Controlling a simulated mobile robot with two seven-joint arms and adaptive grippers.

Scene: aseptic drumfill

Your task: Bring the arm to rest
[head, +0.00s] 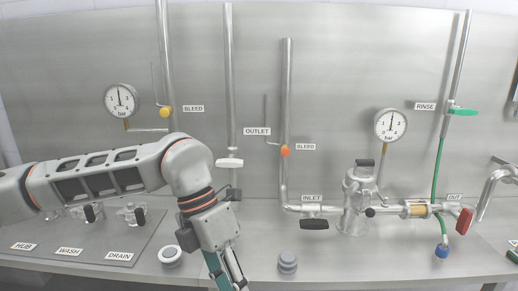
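My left arm comes in from the left and bends down at the wrist in front of the bench. My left gripper (232,281) points down near the bench's front edge, and its tips run to the bottom of the picture. Its fingers show as dark and teal parts, seen from above and partly cut off, so I cannot tell whether they are open or shut. I see nothing clearly held in it. My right gripper is not in view.
Near the gripper are a white-ringed round part (171,256) to its left and stacked grey discs (288,262) to its right. The black inlet handle (314,224), filter housing (356,208) and red handle (464,221) stand farther right. Vertical pipes (286,120) rise behind.

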